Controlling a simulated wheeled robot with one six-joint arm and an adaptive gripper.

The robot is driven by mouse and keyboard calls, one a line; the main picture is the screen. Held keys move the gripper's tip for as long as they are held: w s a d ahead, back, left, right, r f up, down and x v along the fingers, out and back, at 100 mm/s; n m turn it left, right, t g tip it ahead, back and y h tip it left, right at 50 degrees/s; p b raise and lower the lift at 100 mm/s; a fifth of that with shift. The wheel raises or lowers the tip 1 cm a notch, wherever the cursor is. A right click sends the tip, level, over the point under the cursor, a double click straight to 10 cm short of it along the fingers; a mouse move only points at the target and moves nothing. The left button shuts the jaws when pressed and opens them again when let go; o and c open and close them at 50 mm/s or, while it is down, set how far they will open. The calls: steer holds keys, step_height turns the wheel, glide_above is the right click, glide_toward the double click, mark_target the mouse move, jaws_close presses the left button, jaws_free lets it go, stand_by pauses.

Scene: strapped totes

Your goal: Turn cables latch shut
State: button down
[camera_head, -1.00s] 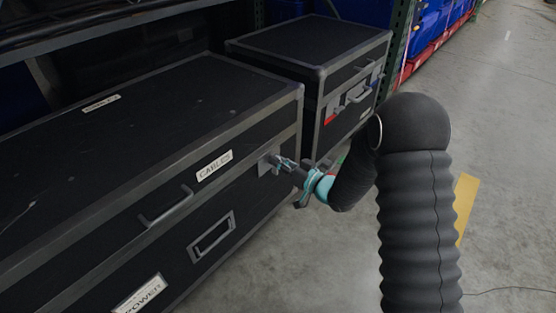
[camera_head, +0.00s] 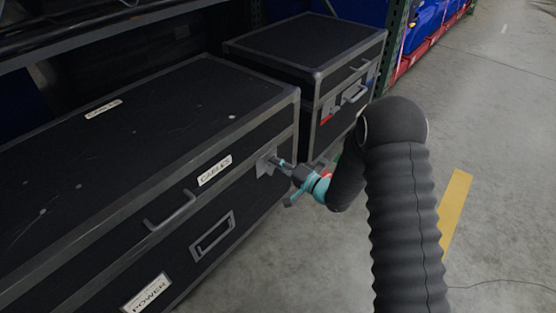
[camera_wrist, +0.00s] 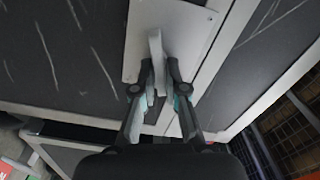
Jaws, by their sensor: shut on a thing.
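The cables case is a large black trunk with grey edges; its "CABLES" label (camera_head: 214,170) is on the front face. The cables latch (camera_head: 266,161) is a grey plate near the case's right front corner. In the wrist view, the light grey latch plate (camera_wrist: 190,32) has a pale upright tab (camera_wrist: 156,62) standing out from it. My gripper (camera_head: 286,165) is at the latch, and in the wrist view its two fingers (camera_wrist: 157,82) are closed around the tab. The exact contact at the fingertips is partly hidden.
A grey handle (camera_head: 170,210) and a "POWER" label (camera_head: 147,293) are on the same case front. A second black case (camera_head: 310,45) stands behind, close to my arm. Open concrete floor (camera_head: 490,130) lies to the right, with a yellow stripe (camera_head: 455,205).

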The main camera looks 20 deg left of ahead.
steer(key=shift+s+a+f+m+p, duration=0.15)
steer(key=shift+f+m+p, duration=0.15)
steer(key=shift+m, duration=0.45)
steer(key=shift+s+d+f+m+p, duration=0.15)
steer(key=shift+m+p, duration=0.1)
steer(key=shift+m, duration=0.5)
steer(key=shift+a, duration=0.1)
steer(key=c, duration=1.3)
jaws_free()
steer(key=shift+a, duration=0.1)
steer(key=shift+w+r, duration=0.1)
steer(key=shift+w, duration=0.05)
steer(key=shift+d, duration=0.25)
steer(key=shift+d, duration=0.2)
steer(key=v, duration=1.1)
steer(key=shift+s+d, duration=0.2)
